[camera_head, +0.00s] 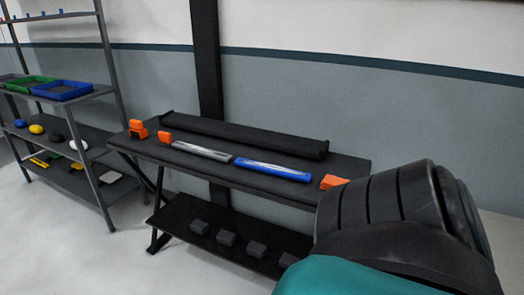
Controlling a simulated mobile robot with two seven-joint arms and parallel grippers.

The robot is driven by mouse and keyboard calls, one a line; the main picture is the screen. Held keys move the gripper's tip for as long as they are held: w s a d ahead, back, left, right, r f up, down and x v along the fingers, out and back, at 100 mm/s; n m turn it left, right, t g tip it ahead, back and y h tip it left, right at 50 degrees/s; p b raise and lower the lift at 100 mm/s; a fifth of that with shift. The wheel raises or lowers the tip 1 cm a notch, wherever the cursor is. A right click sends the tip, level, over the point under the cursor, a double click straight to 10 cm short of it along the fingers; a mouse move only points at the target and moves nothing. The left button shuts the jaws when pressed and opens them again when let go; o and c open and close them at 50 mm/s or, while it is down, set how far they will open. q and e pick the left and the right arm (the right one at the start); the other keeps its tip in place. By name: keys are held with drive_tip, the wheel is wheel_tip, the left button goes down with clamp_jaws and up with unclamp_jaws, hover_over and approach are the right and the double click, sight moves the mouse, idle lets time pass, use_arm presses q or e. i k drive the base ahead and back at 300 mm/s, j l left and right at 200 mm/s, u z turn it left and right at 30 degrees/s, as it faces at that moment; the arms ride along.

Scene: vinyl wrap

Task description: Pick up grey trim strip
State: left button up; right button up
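A grey trim strip (202,151) lies on the dark workbench (200,170), left of a blue strip (273,171). It looks long, flat and light grey, and nothing covers it. The two strips lie roughly end to end with a small gap between them. A large dark rounded part with a teal section fills the lower right and is probably part of my own arm. Neither gripper's fingers show in the head view.
Orange blocks (138,130) stand at the bench's left end, and another orange piece (333,182) lies at the right. A long black bar (245,135) runs along the back. The lower shelf holds several dark blocks (227,238). A shelving rack (85,180) stands left. The floor in front is clear.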

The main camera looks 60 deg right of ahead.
sight(211, 153)
drive_tip(key=z, duration=1.85)
